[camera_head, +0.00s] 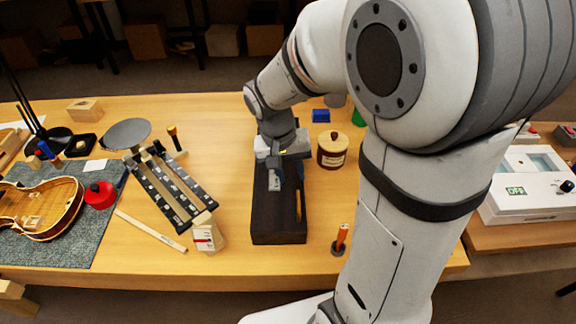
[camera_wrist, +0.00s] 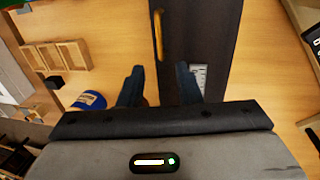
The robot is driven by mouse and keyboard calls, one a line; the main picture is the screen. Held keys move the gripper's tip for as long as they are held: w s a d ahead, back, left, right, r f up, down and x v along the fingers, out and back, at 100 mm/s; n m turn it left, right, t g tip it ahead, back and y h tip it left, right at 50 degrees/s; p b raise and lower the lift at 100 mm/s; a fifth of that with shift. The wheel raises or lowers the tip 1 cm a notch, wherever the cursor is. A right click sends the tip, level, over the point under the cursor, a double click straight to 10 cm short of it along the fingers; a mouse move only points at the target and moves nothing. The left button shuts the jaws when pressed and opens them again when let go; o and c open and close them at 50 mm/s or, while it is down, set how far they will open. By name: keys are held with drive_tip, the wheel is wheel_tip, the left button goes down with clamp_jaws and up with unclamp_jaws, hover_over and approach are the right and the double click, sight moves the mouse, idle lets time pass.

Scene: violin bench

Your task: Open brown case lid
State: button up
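The brown case (camera_head: 278,225) is a long, dark box on the wooden bench, and its top looks flat and shut. A slim brass handle (camera_head: 298,206) runs along its right side; the handle (camera_wrist: 158,36) also shows in the wrist view, beyond the fingertips. A pale label (camera_wrist: 199,76) lies on the dark case (camera_wrist: 205,35), beside the right finger. My gripper (camera_head: 276,178) is over the far part of the case. In the wrist view my gripper (camera_wrist: 160,76) has its two dark fingers apart with nothing between them. Whether they touch the case cannot be told.
A lidded round jar (camera_head: 333,152) stands right of the case, and an orange-topped item in a small holder (camera_head: 340,240) is at its near right. A black-striped rack (camera_head: 168,190) and a white-faced block (camera_head: 207,236) stand to the left. A violin body (camera_head: 40,208) lies farther left.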

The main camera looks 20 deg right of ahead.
sight(298, 197)
drive_tip(key=f, duration=0.3)
drive_tip(key=d+f, duration=0.1)
drive_tip(key=f, duration=0.3)
drive_tip(key=shift+s+d+f, duration=0.2)
drive_tip(key=shift+c, duration=0.4)
clamp_jaws()
